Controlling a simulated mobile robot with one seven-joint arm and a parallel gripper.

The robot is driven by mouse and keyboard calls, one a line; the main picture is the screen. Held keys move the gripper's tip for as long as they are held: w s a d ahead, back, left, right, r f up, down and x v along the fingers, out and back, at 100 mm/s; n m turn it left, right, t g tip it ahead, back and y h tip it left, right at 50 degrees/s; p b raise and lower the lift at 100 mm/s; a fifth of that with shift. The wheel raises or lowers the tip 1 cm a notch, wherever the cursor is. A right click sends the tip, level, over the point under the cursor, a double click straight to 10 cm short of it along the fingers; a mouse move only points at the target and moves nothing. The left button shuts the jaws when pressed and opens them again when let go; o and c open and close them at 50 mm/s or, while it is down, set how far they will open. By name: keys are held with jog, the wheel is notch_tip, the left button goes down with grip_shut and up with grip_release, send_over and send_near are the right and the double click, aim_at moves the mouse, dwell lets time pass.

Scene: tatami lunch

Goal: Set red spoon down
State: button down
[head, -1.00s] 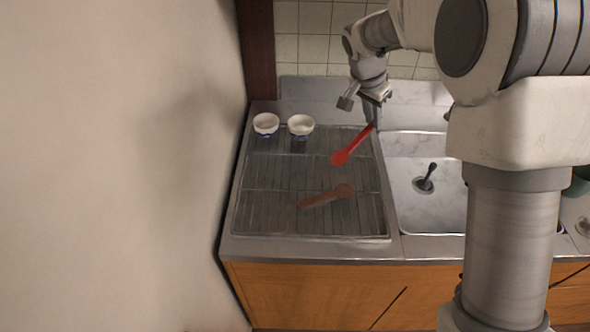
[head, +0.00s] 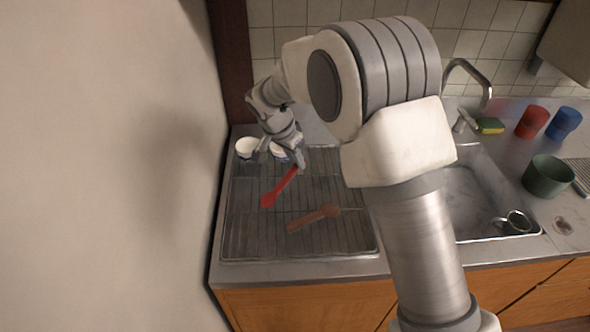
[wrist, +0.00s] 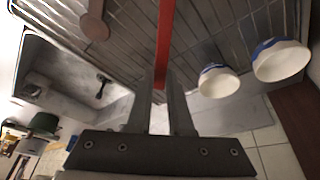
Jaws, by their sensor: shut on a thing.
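The red spoon (head: 281,186) is held over the drying rack (head: 242,230), its bowl end pointing down to the left. My gripper (head: 299,164) is shut on its handle end. In the wrist view the red handle (wrist: 165,45) runs up from between my fingertips (wrist: 160,88), and the spoon's bowl is out of view. The gap between spoon and rack is hard to judge.
A brown spoon (head: 314,217) lies on the rack. Two white-and-blue bowls (head: 246,148) stand at its back; my gripper partly hides one. Right of the rack is the sink (head: 470,195), with a metal cup (head: 517,221) inside. A wall borders the left.

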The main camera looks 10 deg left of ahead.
aim_at(294, 167)
jog(key=shift+f, duration=2.15)
jog(key=shift+f, duration=0.15)
jog(key=c, duration=0.8)
grip_release()
jog(key=shift+r, duration=0.35)
jog(key=v, duration=1.2)
jog(key=shift+a+f, duration=0.1)
jog(key=shift+a, duration=0.05)
